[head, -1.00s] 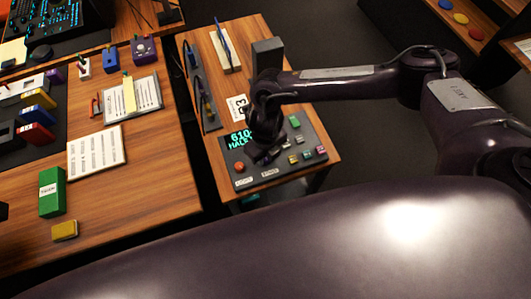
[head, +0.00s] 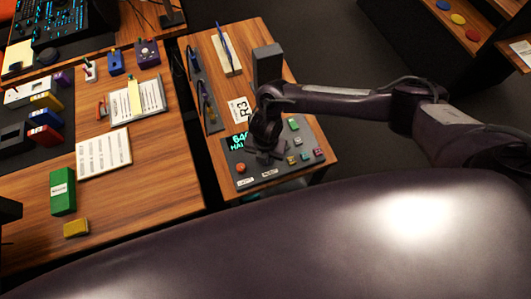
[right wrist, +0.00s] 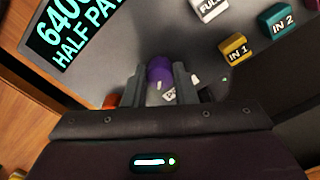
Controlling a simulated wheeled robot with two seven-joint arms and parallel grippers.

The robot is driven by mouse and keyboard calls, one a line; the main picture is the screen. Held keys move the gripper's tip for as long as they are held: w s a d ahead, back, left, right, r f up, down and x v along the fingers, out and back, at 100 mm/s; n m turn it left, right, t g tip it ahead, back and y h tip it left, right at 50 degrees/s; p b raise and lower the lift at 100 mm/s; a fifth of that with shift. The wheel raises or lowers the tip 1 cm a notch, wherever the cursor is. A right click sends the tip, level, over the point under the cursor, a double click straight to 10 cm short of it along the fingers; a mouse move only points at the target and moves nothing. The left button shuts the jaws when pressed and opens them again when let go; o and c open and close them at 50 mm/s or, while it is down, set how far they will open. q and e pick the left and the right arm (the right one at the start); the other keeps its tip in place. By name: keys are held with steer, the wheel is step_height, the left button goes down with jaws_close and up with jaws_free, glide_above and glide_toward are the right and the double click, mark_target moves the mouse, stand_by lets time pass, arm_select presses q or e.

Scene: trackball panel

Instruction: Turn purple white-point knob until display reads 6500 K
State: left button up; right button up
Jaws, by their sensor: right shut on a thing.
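The purple knob (right wrist: 159,70) sits on the grey panel (right wrist: 150,28) between the two fingers of my right gripper (right wrist: 159,78), which is shut on it. In the head view my right gripper (head: 262,152) is over the panel and hides the knob. The display (right wrist: 68,32) glows cyan; its top line starts with 640 and its last character is hard to make out. The line below begins HALF PA and is cut off. The display also shows in the head view (head: 238,142), partly covered by the gripper. My left gripper is not in view.
On the panel are a red-orange button (head: 240,168), a green button (head: 293,125), a yellow IN 1 button (right wrist: 236,49) and a teal IN 2 button (right wrist: 279,21). A card marked R3 (head: 240,110) lies behind the display. A separate desk (head: 150,190) stands to the left.

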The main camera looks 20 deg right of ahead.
steer(key=shift+w+r+m+p, duration=0.15)
steer(key=shift+m+p, duration=0.5)
steer(key=shift+m, duration=0.55)
steer(key=o, duration=1)
step_height(320, 180, up, 8)
steer(key=shift+f, duration=0.15)
steer(key=shift+s+f, duration=0.1)
steer(key=shift+s, duration=0.1)
